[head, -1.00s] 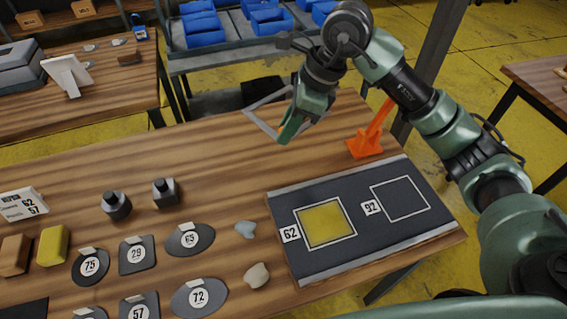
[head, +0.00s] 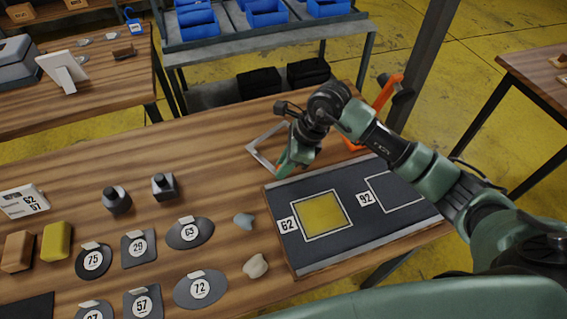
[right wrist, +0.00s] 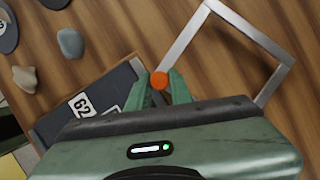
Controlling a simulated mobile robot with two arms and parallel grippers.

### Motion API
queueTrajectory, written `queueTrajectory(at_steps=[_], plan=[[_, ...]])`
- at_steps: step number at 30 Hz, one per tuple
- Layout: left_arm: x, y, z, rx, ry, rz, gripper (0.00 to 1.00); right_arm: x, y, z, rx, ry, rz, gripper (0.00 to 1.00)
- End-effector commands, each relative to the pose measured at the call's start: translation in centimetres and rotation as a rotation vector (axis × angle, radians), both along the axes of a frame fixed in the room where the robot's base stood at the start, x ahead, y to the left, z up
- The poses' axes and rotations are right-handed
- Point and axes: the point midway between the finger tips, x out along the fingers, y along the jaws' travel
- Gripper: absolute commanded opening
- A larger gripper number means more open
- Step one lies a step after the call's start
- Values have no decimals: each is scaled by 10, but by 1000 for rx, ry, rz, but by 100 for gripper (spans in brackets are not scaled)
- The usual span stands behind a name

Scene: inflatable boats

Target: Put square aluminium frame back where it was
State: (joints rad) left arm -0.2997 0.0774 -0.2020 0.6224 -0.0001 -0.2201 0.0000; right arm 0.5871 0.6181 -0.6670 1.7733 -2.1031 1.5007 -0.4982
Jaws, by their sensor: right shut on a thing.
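The square aluminium frame (head: 265,135) is a thin silver open square in the head view, beyond the dark board and left of the orange stand. My right gripper (head: 283,164) is shut on it at its near side. In the right wrist view the frame (right wrist: 249,32) reaches up and right from the fingertips (right wrist: 159,82), where a round orange knob shows. The frame is low over the wooden table; I cannot tell whether it touches. The gripper hides part of it. My left gripper is not in view.
The dark board (head: 350,238) has a yellow square marked 62 and an empty outline marked 92. An orange stand (head: 388,92) is partly behind my right arm. Numbered dark plates (head: 190,233), grey stones (head: 244,221) and weights (head: 164,187) lie left. The table's far middle is clear.

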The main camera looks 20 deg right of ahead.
Motion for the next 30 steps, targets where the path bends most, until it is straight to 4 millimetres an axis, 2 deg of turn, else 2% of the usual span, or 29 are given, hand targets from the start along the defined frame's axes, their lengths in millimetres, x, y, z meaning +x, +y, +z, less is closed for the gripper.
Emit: queueTrajectory(at_steps=[14, 15, 16, 17, 26, 30], plan=[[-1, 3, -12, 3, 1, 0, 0, 0, 0, -9, 0, -2, 1, 0], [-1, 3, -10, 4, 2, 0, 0, 0, 0, -7, 0, 0, 1, 32], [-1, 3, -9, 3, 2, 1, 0, 0, 0, -7, 0, 0, 1, 40], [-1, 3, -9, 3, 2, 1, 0, 0, 0, -7, 0, 0, 1, 42], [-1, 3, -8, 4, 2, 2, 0, 0, 0, -6, 0, 0, 0, 42], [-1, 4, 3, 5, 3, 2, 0, 0, 0, 5, 1, 0, 0, 42]])
